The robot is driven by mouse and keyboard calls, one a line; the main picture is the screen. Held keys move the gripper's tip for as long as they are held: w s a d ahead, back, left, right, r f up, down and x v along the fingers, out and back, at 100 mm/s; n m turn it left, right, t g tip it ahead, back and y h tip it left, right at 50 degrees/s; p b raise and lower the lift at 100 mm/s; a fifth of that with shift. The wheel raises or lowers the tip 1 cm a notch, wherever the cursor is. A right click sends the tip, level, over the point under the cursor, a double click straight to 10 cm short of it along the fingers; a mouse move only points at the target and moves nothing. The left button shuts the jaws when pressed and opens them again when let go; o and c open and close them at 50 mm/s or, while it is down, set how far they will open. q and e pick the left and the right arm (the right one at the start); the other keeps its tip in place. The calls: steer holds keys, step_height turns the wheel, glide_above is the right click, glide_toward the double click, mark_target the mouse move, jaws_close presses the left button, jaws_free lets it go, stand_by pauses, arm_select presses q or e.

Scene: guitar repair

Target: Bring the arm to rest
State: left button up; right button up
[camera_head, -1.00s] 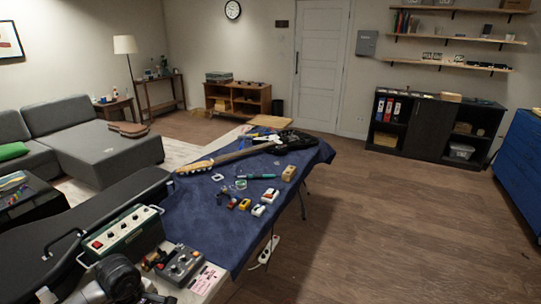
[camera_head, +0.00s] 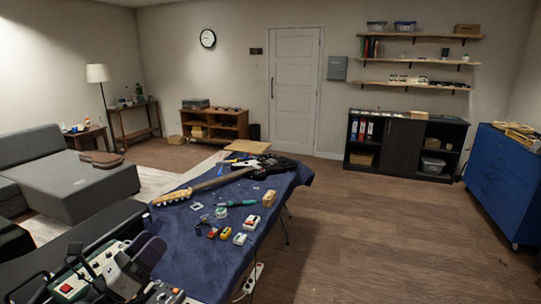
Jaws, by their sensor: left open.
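My left gripper (camera_head: 138,262) shows at the bottom left of the head view, dark and seen at close range. It is open, and I see nothing held in it. It is in front of the cream-and-green amplifier box (camera_head: 70,288) and partly hides it. A black electric guitar (camera_head: 265,164) with a pale neck lies on the blue cloth of the table (camera_head: 190,262), well beyond the gripper. My right gripper is not in view.
A grey sofa (camera_head: 75,190) stands at left, a blue tool chest (camera_head: 500,180) at right. The wooden floor between table and chest is clear.

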arm_select(q)
steer(key=s+a+r+n+t+y, duration=0.25)
steer(key=r+n+t+y, duration=0.45)
steer(key=n, duration=0.5)
steer(key=s+a+f+n+g+y, duration=0.1)
steer(key=a+f+n+g+y, duration=0.15)
steer(key=n+y, duration=0.55)
steer(key=s+a+f+n+g+y, duration=0.15)
steer(key=f+n+g+y, duration=0.3)
steer(key=n, duration=0.45)
steer(key=s+d+f+n+g+h+p, duration=0.1)
steer(key=s+d+f+n+g+h, duration=0.25)
steer(key=s+f, duration=0.5)
steer(key=s+d+f+n+g+h+p, duration=0.1)
steer(key=s+d+f+g+h, duration=0.35)
steer(key=f, duration=0.75)
steer(key=s+d+f+n+g+p, duration=0.1)
steer(key=s+f+g, duration=0.3)
steer(key=s+f, duration=0.55)
steer(key=s+d+f+n+g+p, duration=0.1)
steer(key=s+f+g, duration=0.4)
steer(key=s, duration=0.8)
step_height(320, 180, up, 36)
steer(key=w+t+p, duration=0.1)
steer(key=p, duration=3.6)
steer(key=shift+a+r+y, duration=0.15)
steer(key=shift+r+y, duration=0.1)
steer(key=shift+y, duration=0.2)
